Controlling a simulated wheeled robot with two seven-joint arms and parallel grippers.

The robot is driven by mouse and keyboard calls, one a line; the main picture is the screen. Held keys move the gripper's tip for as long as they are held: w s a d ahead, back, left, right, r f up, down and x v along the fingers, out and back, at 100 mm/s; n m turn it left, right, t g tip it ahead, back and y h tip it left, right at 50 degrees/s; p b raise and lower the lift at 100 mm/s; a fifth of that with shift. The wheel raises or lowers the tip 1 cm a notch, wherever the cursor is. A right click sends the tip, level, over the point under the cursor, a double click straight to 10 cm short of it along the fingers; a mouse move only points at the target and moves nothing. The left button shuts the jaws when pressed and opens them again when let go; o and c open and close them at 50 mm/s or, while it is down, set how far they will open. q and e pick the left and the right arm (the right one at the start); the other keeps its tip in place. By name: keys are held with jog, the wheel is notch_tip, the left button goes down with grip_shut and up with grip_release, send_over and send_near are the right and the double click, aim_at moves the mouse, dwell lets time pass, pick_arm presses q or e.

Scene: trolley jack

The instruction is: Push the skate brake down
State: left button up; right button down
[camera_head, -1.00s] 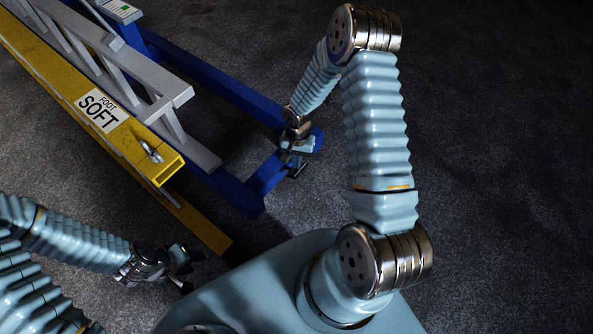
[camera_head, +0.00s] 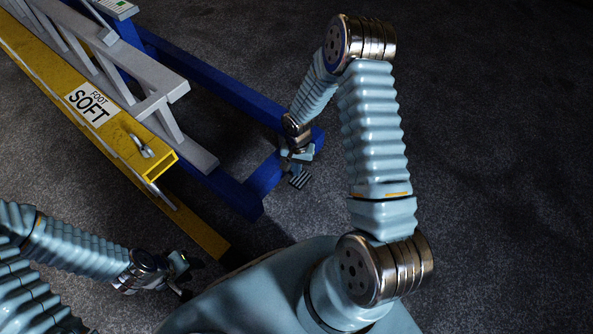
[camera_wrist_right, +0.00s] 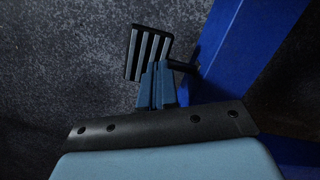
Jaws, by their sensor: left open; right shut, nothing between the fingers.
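The skate brake is a black ribbed pedal (camera_head: 299,180) at the near corner of the blue frame (camera_head: 222,88). In the right wrist view the pedal (camera_wrist_right: 148,52) shows in front of my right gripper (camera_wrist_right: 158,70), joined to the blue frame by a short dark rod. My right gripper (camera_head: 294,163) is shut and empty. Its fingertips overlap the pedal's lower edge in the wrist view; I cannot tell whether they press on it. My left gripper (camera_head: 186,275) is open and empty, low at the left, away from the pedal.
A yellow beam (camera_head: 125,135) marked "SOFT FOOT" and a grey ladder-like frame (camera_head: 160,95) lie along the left beside the blue frame. The dark carpet (camera_head: 500,150) is clear on the right.

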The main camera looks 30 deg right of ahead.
jog(key=shift+w+d+r, duration=0.3)
jog(key=shift+w+d, duration=0.25)
jog(key=shift+w, duration=0.05)
jog(key=shift+w+d+r, duration=0.25)
jog(key=shift+w+d, duration=0.25)
jog(key=shift+w, duration=0.05)
notch_tip(320, 180, up, 14)
jog(key=w+p, duration=0.1)
jog(key=shift+d+p, duration=0.4)
jog(key=shift+d, duration=0.05)
jog(key=shift+f, duration=0.15)
jog(key=s+a+f+n+y+p, duration=0.1)
jog(key=s+a+f+n+p, duration=0.1)
jog(key=s+a, duration=0.6)
jog(key=s+a+f+n+t+y+p, duration=0.1)
jog(key=s+a+f+n+y+p, duration=0.1)
jog(key=s+a, duration=0.7)
notch_tip(320, 180, down, 4)
jog(key=a+n+p, duration=0.1)
jog(key=a+n, duration=0.1)
jog(key=shift+s+r+n+t, duration=0.2)
jog(key=shift+s+n+t, duration=0.05)
jog(key=shift+n+t, duration=0.05)
